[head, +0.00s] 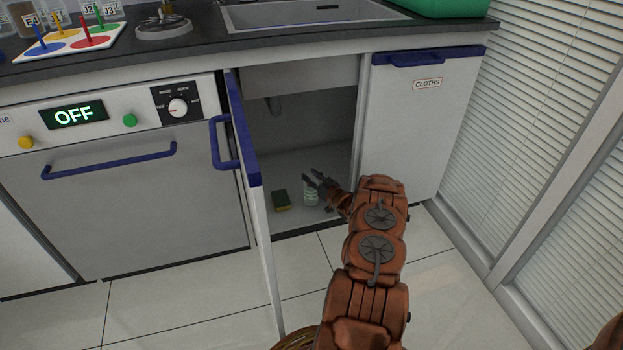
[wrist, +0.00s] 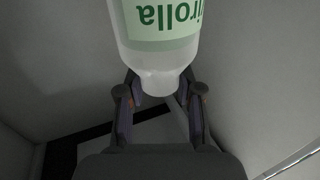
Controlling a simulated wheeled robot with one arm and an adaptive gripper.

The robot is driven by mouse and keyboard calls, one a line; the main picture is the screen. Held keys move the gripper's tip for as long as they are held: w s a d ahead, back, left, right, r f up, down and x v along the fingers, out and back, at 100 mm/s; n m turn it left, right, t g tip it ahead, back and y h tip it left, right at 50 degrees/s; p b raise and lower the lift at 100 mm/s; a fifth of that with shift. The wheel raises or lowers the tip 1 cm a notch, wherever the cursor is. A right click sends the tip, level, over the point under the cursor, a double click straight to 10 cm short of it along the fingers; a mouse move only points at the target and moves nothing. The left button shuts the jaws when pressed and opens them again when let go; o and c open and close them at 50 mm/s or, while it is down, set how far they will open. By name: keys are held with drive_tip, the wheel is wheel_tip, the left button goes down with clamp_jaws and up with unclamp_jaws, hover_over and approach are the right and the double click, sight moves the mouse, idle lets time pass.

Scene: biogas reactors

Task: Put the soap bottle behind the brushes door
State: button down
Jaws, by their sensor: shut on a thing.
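The soap bottle (head: 311,195) is a pale bottle with a green label, inside the open cabinet under the sink, near its floor. In the wrist view the bottle (wrist: 160,55) fills the top centre, with the letters "irolla" upside down. My gripper (head: 319,182) reaches into the cabinet, shut on the bottle. The wrist view shows my gripper's fingers (wrist: 162,88) on both sides of its narrow end. The cabinet door (head: 246,160) with a blue handle stands open, seen nearly edge-on. Its label is hidden. I cannot tell whether the bottle touches the floor.
The closed door labelled CLOTHS (head: 415,130) is on the right. A machine reading OFF (head: 75,116) stands left. The sink (head: 310,12) is above. Blinds (head: 530,110) bound the right side.

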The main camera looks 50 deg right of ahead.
drive_tip(key=c, duration=0.8)
unclamp_jaws()
drive_tip(key=shift+f, duration=0.15)
drive_tip(key=shift+o, duration=0.2)
drive_tip(key=shift+s+r, duration=0.2)
drive_tip(key=shift+s, duration=0.05)
drive_tip(key=s+a+p, duration=0.1)
drive_tip(key=s+p, duration=0.3)
drive_tip(key=s, duration=0.7)
drive_tip(key=shift+s+a, duration=0.15)
drive_tip(key=shift+s, duration=0.1)
drive_tip(key=shift+f, duration=0.1)
